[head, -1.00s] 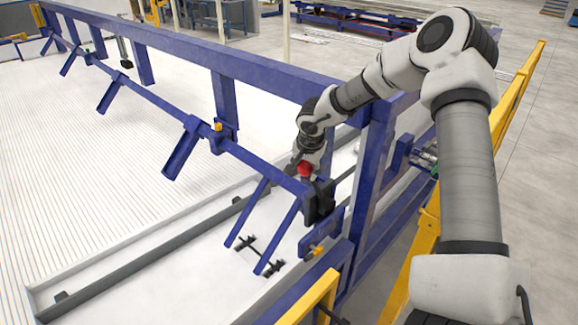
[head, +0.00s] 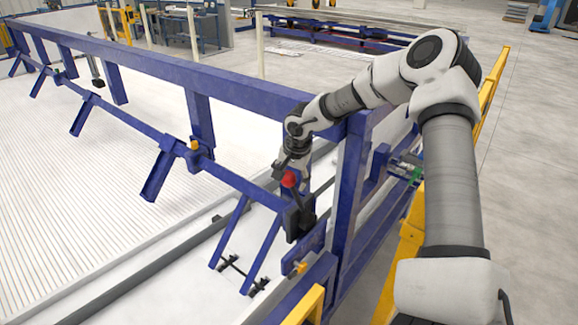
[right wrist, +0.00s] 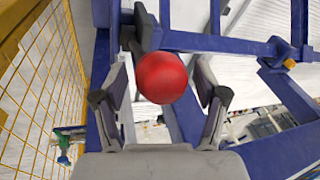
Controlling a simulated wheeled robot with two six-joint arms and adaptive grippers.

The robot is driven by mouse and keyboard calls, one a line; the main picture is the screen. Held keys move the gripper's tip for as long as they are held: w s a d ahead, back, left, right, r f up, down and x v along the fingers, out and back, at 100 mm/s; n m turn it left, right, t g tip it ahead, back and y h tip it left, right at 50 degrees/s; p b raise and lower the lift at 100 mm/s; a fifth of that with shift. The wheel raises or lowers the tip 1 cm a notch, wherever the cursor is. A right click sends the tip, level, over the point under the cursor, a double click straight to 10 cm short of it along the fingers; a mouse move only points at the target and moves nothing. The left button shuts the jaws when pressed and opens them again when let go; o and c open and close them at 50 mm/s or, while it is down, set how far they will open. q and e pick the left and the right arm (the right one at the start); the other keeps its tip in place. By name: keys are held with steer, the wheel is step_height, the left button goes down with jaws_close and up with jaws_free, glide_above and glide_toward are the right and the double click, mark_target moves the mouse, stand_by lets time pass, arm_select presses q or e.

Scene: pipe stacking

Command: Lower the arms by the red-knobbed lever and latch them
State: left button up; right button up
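The red knob (head: 289,180) tops a dark lever that rises from a black block (head: 299,218) at the near end of the long blue bar (head: 236,182). Several blue arms (head: 157,176) hang from this bar, slanting down to the left. My right gripper (head: 283,169) is at the knob. In the right wrist view the red knob (right wrist: 162,77) sits between the open fingers (right wrist: 160,90), with a gap visible on each side. Yellow knobs show on the bar (head: 194,145) and near the frame's near end (head: 300,268). My left gripper is out of view.
A blue frame with a top beam (head: 235,88) and post (head: 350,185) stands close beside my right arm. A yellow guard (head: 410,235) runs on the right. A white ribbed bed (head: 75,190) lies left of the bar.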

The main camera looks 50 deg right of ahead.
steer(key=v, duration=1.2)
